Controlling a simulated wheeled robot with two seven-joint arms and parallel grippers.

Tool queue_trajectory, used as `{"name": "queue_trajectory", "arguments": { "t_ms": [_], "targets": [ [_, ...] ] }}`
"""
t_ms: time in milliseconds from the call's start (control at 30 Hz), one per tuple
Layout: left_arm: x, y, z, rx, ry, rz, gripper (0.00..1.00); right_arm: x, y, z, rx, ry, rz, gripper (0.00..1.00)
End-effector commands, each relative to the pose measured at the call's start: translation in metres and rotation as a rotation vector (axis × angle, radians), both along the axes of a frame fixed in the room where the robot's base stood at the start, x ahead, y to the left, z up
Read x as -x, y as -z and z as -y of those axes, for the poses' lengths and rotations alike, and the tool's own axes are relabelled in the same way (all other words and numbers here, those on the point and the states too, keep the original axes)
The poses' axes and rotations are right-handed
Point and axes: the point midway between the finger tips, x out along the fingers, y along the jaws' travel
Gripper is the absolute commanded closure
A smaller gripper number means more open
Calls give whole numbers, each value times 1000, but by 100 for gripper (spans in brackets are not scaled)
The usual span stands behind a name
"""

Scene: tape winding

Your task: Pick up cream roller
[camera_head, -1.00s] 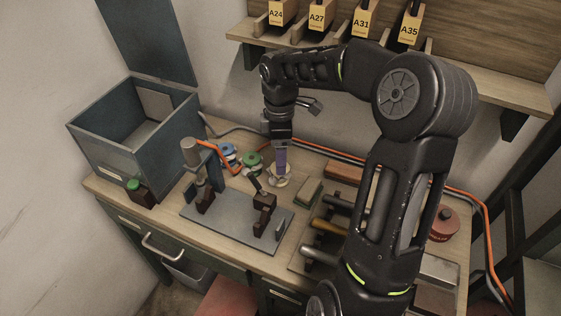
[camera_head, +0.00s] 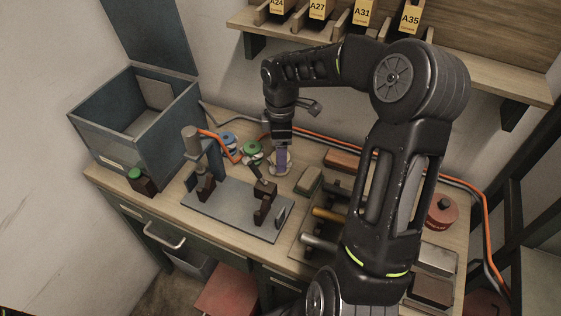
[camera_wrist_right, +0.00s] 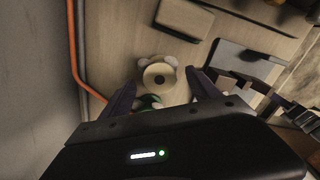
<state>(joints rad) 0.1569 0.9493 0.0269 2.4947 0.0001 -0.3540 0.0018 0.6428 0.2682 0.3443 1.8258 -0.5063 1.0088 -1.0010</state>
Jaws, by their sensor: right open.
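My left gripper is not in view.
A green roller (camera_head: 251,149) and a blue roller (camera_head: 228,138) stand to the left. A grey plate with a fixture (camera_head: 235,212) lies in front. An orange cable (camera_head: 330,151) runs along the back. A grey-green block (camera_head: 309,181) lies to the right of the gripper.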

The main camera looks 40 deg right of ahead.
Motion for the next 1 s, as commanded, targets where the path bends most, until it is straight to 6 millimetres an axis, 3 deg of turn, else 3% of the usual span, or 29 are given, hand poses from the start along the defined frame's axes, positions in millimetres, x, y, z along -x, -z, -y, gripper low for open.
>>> {"name": "queue_trajectory", "arguments": {
  "t_ms": [333,933,1000],
  "targets": [
    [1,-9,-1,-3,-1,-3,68,0,43,0,-2,0,-1,28],
    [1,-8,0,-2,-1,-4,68,-1,44,0,-1,0,-1,28],
    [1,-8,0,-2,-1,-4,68,-1,44,0,-1,0,-1,33]
  ]
}}
